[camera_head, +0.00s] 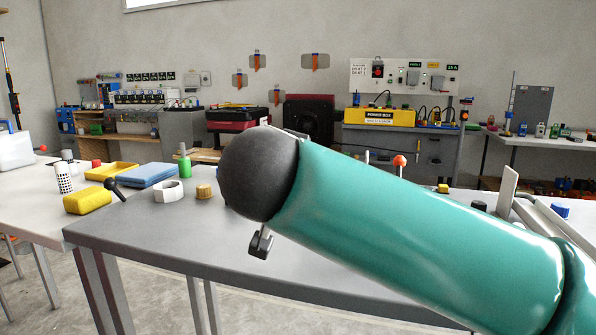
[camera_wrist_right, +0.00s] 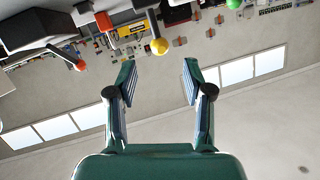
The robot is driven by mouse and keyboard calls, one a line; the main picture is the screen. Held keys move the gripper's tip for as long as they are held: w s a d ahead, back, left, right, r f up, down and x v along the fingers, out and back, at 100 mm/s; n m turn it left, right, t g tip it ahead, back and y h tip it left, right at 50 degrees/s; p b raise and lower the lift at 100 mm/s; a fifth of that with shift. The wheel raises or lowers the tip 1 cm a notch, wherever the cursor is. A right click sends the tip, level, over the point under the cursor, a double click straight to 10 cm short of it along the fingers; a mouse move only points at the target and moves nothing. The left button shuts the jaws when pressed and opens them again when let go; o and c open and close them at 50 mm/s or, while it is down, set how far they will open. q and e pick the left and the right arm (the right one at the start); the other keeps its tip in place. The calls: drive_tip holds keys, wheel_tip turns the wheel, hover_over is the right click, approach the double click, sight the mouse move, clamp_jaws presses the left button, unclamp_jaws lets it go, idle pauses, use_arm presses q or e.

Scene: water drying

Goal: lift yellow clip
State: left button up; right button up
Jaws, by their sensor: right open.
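I cannot surely pick out the yellow clip. In the head view a small yellow piece (camera_head: 443,188) sits on the table behind my right arm, too small to identify. In the right wrist view a yellow ball (camera_wrist_right: 159,46) shows at the end of a rod, beyond and above the fingertips. My right gripper (camera_wrist_right: 160,80) is open, with nothing between its fingers. In the head view my teal right arm crosses from the right and hides part of the table; most of its gripper is hidden behind it. My left gripper is not in view.
A yellow block (camera_head: 88,201), white ring nut (camera_head: 168,191), brass knob (camera_head: 204,191), green bottle (camera_head: 184,162) and blue block (camera_head: 148,175) stand on the left. A red-orange ball (camera_head: 399,160) stands up behind my arm. The grey table (camera_head: 150,235) has bare room near its front edge.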

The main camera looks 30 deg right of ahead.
drive_tip(key=shift+v, duration=2.25)
drive_tip(key=shift+f, duration=0.1)
